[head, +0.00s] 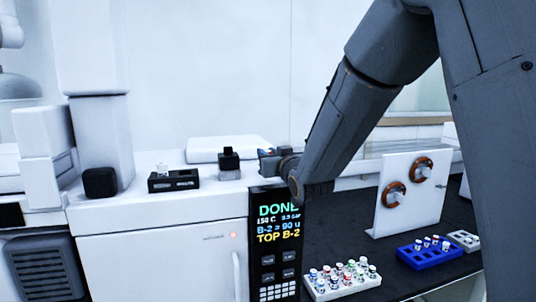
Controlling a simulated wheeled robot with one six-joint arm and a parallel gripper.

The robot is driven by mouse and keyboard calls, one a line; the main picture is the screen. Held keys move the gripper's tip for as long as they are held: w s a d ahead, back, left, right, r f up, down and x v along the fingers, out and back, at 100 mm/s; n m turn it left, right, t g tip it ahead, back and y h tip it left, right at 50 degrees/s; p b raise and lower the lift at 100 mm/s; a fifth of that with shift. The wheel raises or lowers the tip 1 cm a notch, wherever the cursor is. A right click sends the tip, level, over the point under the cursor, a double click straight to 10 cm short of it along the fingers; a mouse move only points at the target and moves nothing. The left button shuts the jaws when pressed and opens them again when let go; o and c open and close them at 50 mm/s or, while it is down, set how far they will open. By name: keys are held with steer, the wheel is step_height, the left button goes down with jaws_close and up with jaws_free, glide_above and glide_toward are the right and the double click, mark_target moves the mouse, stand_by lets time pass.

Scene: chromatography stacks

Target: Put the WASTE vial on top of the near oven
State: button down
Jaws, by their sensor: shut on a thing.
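I cannot read any WASTE label. A white rack (318,291) of vials with coloured caps stands on the dark bench right of the oven.
On the oven top are a black holder (172,182), a dark block (228,160) left of my gripper, and a black rounded block (100,182). A white panel with copper coils (409,193) and a blue rack (443,253) stand at right. The oven top's front centre is clear.

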steer(key=c, duration=1.6)
jaws_free()
steer(key=shift+o, duration=0.2)
steer(key=shift+r, duration=0.15)
steer(key=b+v, duration=0.3)
steer(key=v, duration=0.9)
